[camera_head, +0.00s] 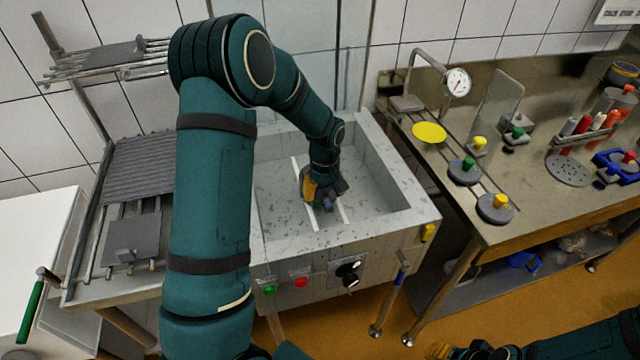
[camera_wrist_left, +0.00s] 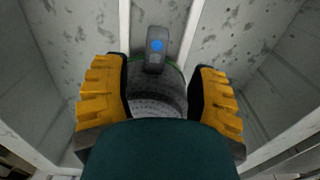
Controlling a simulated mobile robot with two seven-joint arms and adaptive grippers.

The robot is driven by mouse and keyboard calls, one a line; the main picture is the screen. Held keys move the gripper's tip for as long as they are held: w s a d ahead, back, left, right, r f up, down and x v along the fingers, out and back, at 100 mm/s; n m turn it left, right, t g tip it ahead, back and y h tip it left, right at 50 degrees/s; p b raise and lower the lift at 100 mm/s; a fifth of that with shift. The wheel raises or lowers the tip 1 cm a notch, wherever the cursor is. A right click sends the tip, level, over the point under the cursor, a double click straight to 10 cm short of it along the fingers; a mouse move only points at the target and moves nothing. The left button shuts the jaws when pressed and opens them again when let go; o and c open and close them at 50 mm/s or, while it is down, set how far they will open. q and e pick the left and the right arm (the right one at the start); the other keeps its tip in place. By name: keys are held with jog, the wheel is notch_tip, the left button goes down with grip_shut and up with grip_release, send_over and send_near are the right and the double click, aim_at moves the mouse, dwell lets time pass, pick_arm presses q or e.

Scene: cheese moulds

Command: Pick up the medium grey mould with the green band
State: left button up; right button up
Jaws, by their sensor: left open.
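A grey perforated mould (camera_wrist_left: 158,92) sits in the grey basin (camera_head: 417,222), with a thin green band showing at its rim and a grey upright grip with a blue dot on top. My left gripper (camera_head: 324,192) reaches down into the basin over it. In the left wrist view the gripper (camera_wrist_left: 160,108) is open, with one yellow-padded finger on each side of the mould. I cannot tell whether the fingers touch it. My own green wrist part hides the mould's near side. My right gripper (camera_head: 442,351) shows only partly at the bottom edge.
Pale rails (camera_head: 342,210) cross the basin floor. The basin walls stand close around my left gripper. A steel table (camera_head: 553,221) at the right bears several weights with yellow or green knobs, a gauge press (camera_head: 457,82) and a tube rack. A ribbed draining rack (camera_head: 140,165) stands left.

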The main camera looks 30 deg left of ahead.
aim_at(327, 198)
pick_arm(q)
jog(key=shift+w+d+f+b, duration=0.15)
jog(key=shift+f+b, duration=0.1)
jog(key=shift+f, duration=1.05)
jog(key=shift+w+d+f+b, duration=0.1)
jog(key=shift+f+b, duration=0.15)
jog(key=shift+f, duration=1)
jog(key=shift+o, duration=0.2)
grip_shut()
